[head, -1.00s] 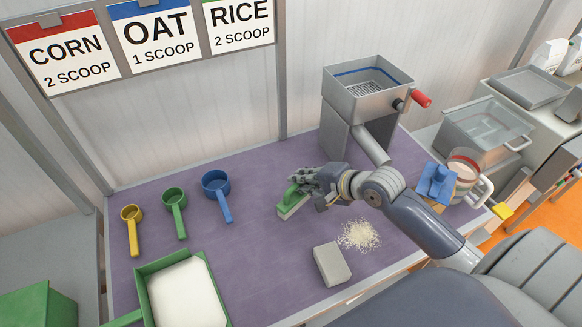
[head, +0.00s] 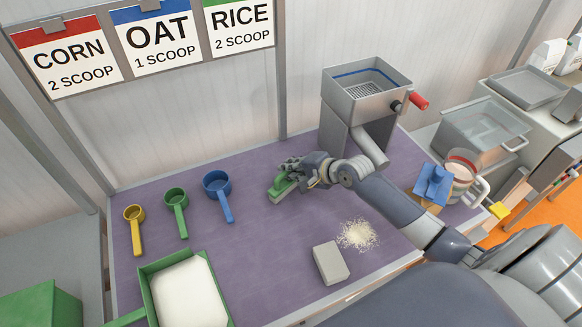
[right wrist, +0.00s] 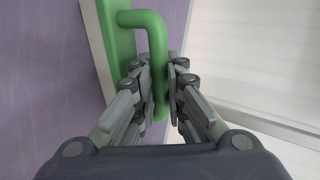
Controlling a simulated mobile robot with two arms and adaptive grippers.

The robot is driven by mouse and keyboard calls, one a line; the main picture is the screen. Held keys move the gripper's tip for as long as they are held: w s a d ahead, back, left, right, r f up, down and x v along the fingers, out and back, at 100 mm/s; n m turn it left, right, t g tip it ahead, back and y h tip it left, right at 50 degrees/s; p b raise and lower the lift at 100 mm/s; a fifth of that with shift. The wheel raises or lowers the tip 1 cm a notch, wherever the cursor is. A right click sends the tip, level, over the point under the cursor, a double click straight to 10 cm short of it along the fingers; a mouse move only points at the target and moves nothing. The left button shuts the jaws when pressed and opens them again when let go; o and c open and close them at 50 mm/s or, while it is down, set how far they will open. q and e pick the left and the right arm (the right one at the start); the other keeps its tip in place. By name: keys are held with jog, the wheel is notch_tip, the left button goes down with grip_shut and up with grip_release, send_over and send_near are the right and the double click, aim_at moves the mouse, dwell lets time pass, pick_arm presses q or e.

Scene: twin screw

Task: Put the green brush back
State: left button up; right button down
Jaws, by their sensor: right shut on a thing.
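The green brush (head: 281,187) is on the purple mat, right of the blue scoop, with its pale bristle side down. My right gripper (head: 290,176) is shut on the brush's handle. The right wrist view shows the green brush (right wrist: 124,45) with its looped handle between the two fingers (right wrist: 160,85). I cannot tell whether the bristles touch the mat or hang just above it. My left gripper is not in view.
Yellow (head: 134,230), green (head: 176,205) and blue (head: 218,190) scoops lie on the mat. A green tray of white grain (head: 150,285) is in front. A grey block (head: 331,263), a grain pile (head: 357,234) and a mill (head: 367,95) stand to the right.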

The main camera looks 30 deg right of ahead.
jog(key=c, duration=1.6)
grip_release()
jog(key=shift+f, duration=0.1)
jog(key=shift+c, duration=0.2)
jog(key=v, duration=1.2)
jog(key=shift+b, duration=0.35)
